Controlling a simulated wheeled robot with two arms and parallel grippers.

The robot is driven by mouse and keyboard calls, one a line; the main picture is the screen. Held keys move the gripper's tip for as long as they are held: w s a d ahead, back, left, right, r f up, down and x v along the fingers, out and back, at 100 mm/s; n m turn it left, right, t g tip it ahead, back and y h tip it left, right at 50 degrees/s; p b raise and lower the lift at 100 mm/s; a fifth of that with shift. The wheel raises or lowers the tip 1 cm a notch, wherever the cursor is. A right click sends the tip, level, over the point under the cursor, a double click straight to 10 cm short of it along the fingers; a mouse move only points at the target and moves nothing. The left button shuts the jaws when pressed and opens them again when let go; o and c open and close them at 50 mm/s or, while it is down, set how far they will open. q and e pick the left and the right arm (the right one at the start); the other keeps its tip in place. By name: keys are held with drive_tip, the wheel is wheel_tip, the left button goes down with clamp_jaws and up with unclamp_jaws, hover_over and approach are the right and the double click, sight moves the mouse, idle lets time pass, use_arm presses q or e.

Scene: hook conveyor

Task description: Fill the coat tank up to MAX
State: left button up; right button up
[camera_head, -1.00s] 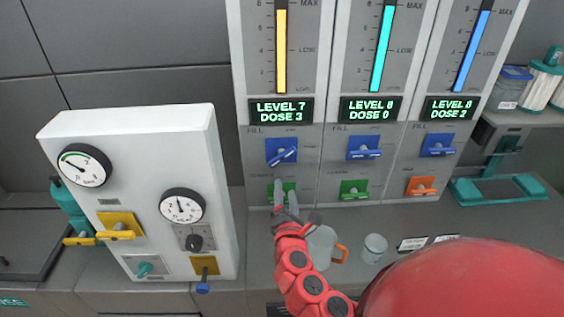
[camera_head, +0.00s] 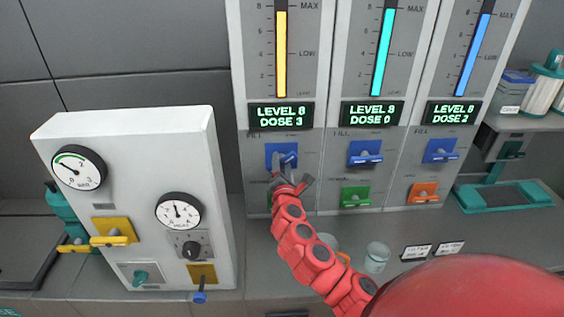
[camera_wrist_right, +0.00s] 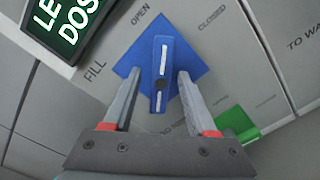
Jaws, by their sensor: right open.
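The left tank's yellow level bar (camera_head: 281,55) reaches the MAX mark, and its display (camera_head: 281,116) reads LEVEL 8, DOSE 3. I cannot read a tank name here. Below it is the blue FILL valve (camera_head: 274,151), partly hidden by my right gripper (camera_head: 287,170). In the right wrist view the open fingers of this gripper (camera_wrist_right: 158,85) stand on either side of the blue handle (camera_wrist_right: 160,62), with gaps visible. The handle lies diagonal to the panel lettering; OPEN and CLOSED are printed near it. My left gripper is out of view.
A green valve (camera_wrist_right: 236,124) sits just below the FILL valve. The middle and right tanks have displays (camera_head: 372,114) (camera_head: 453,113) reading LEVEL 8. A white gauge box (camera_head: 130,130) stands at left; a jar (camera_head: 376,257) stands on the counter.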

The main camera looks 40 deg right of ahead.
drive_tip(key=shift+w+d+f, duration=0.1)
drive_tip(key=shift+w+d, duration=0.2)
drive_tip(key=shift+w, duration=0.15)
clamp_jaws()
